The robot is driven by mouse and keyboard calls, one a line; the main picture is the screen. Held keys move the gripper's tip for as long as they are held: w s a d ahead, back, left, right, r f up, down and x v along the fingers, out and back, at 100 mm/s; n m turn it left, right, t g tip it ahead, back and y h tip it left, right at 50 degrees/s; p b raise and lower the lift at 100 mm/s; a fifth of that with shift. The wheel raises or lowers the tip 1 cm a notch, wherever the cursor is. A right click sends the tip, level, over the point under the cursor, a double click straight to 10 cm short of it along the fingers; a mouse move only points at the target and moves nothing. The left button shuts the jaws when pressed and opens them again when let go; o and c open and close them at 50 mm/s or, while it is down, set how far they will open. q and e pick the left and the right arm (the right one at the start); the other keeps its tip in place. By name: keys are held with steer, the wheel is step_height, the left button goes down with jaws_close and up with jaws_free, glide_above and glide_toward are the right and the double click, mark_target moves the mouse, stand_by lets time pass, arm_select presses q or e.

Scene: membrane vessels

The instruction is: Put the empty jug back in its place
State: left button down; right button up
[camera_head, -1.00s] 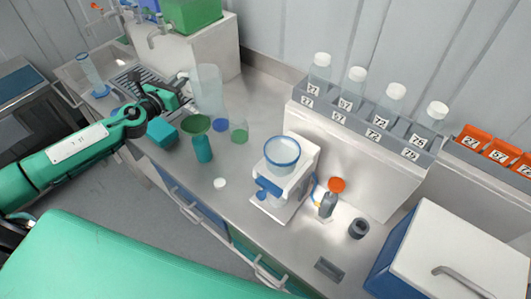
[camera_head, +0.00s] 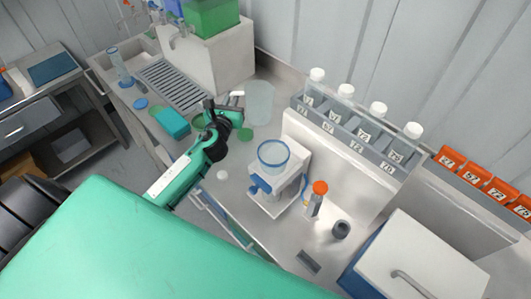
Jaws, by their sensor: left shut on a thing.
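The empty jug (camera_head: 259,102) is clear and roughly upright over the back of the bench, beside the white block with the taps. My left gripper (camera_head: 238,108) is at the jug's left side and shut on its handle. I cannot tell whether the jug's base touches the bench. A flat green disc (camera_head: 245,134) lies just in front of the jug. A flat blue disc (camera_head: 140,103) lies farther left near the sink. My right gripper is not in view.
A filter unit (camera_head: 273,157) stands right of my arm. A bottle rack (camera_head: 350,130) runs along the back. A drain grid (camera_head: 172,83) lies left.

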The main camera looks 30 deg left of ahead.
arm_select(q)
steer(key=shift+d+f, duration=0.1)
steer(key=shift+f, duration=0.05)
step_height(320, 180, down, 20)
steer(key=b, duration=1.1)
